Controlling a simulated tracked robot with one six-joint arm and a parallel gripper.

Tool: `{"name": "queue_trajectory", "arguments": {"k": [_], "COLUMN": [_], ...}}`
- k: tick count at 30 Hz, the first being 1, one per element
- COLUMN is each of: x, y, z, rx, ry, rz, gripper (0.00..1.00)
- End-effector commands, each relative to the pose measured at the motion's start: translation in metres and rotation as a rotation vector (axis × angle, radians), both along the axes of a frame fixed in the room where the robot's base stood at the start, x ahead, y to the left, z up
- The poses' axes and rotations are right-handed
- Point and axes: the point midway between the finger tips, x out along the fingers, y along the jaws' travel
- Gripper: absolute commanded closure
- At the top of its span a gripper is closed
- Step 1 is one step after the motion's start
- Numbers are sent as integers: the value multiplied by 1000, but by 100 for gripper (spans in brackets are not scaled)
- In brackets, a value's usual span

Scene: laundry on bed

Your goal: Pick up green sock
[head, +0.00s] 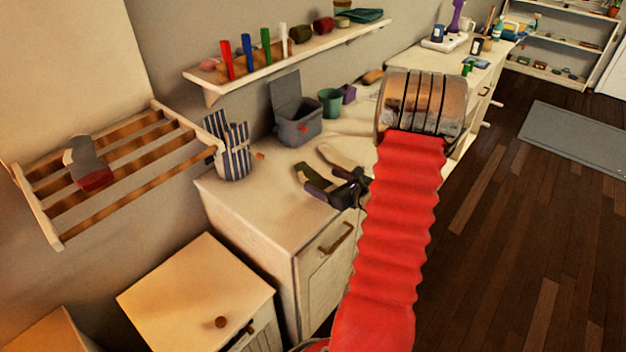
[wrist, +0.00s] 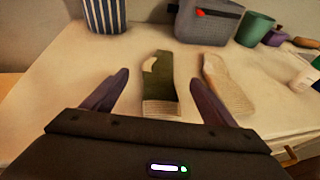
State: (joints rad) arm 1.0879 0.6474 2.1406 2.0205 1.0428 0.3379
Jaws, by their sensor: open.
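The green sock (wrist: 160,84) lies flat on the pale counter, with a cream heel patch and a cream ribbed cuff toward me. In the head view the green sock (head: 315,178) shows just beyond my gripper. My gripper (wrist: 163,82) is open and empty, its two dark fingers on either side of the sock's cuff in the wrist view. In the head view my gripper (head: 325,183) is over the counter's front part. Whether the fingers touch the counter, I cannot tell.
A cream sock (wrist: 228,87) lies right of the green one, close to the right finger. Behind stand a striped cup (wrist: 104,14), a grey bin (wrist: 207,20) and a green cup (wrist: 255,28). The counter (wrist: 50,80) is clear to the left.

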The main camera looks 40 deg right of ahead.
Motion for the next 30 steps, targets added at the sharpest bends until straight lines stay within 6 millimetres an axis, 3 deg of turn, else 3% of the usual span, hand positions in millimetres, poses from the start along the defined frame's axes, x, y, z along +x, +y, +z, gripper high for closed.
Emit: {"name": "queue_trajectory", "arguments": {"k": [8,19,30], "x": [6,46,49], "y": [0,-4,-4], "z": [-2,-17,-17], "rx": [0,1,0], "ry": [1,0,0], "rz": [1,2,1], "gripper": [21,21,21]}}
